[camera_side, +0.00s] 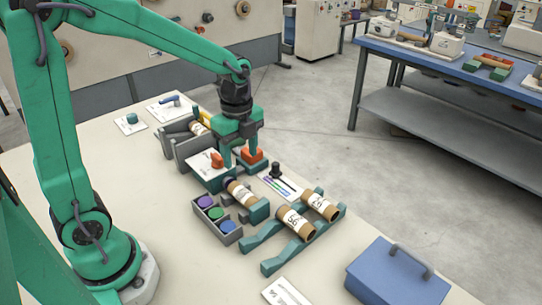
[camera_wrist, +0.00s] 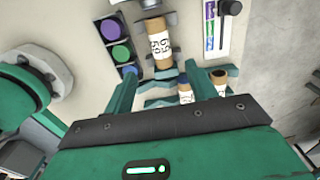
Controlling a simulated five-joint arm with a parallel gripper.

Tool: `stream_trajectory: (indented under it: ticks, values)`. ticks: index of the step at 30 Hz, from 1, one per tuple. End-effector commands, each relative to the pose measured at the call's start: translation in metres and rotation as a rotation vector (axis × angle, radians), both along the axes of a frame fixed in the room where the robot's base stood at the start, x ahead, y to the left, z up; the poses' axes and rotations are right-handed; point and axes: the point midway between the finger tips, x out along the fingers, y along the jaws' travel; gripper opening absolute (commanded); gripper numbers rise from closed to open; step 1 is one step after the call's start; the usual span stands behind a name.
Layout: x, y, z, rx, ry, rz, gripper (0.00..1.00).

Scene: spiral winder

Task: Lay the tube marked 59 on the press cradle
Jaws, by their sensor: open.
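A brown cardboard tube (camera_side: 242,192) with a white label lies across a dark and teal holder beside the button box. In the wrist view this tube (camera_wrist: 160,45) shows a label that seems to read 59. Whether this holder is the press cradle I cannot tell for sure. Two more tubes lie on the teal rack: one marked about 56 (camera_side: 298,224) and one with a label hard to read (camera_side: 319,204). My gripper (camera_side: 240,165) is open and empty, pointing down behind the labelled tube. In the wrist view its fingers (camera_wrist: 160,88) stand apart with nothing gripped between them.
A grey box with purple, green and blue buttons (camera_side: 218,216) stands left of the holder. A card with a slider (camera_side: 280,183) lies to the right. A blue case (camera_side: 397,274) stands at the front right.

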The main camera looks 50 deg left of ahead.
Motion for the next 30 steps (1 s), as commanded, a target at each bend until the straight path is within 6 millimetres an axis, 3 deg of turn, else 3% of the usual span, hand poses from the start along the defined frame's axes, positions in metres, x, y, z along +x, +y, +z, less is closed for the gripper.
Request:
stream_trajectory:
  ticks: [11,30]
  values:
    - [-0.009,-0.001,0.013,-0.001,-0.039,0.116,0.57]
    - [-0.084,-0.006,0.082,-0.171,-0.305,1.029,0.57]
